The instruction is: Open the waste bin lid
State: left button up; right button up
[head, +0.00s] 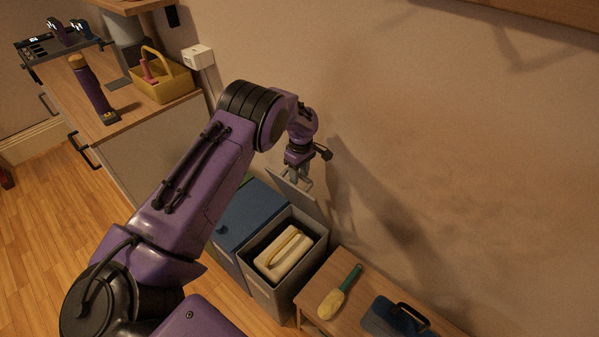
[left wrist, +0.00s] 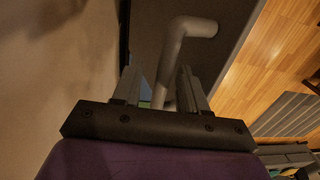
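The waste bin (head: 261,287) is a grey box against the wall. Its grey lid (head: 296,199) stands raised near upright at the back, and the bin's inside shows. A pale package with a yellow item on it (head: 284,252) lies in the bin. My left gripper (head: 298,178) is at the lid's upper part, by its handle. In the left wrist view the bent grey handle (left wrist: 172,62) reaches between the two fingers of my left gripper (left wrist: 161,82). The fingers are apart, with a gap beside the handle; contact cannot be told. My right gripper is out of view.
A blue-lidded bin (head: 245,217) stands left of the open bin. A low wooden bench (head: 350,312) at right carries a green-handled brush (head: 341,291) and a dark blue dustpan-like item (head: 394,317). A counter with a yellow basket (head: 165,80) is behind left.

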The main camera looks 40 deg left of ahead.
pick_arm(q)
jog(key=shift+w+a, duration=0.1)
jog(key=shift+w, duration=0.05)
jog(key=shift+r, duration=0.35)
notch_tip(320, 180, up, 10)
jog(key=b, duration=0.2)
jog(key=shift+w, duration=0.35)
jog(key=shift+f, duration=0.1)
jog(key=shift+f, duration=0.1)
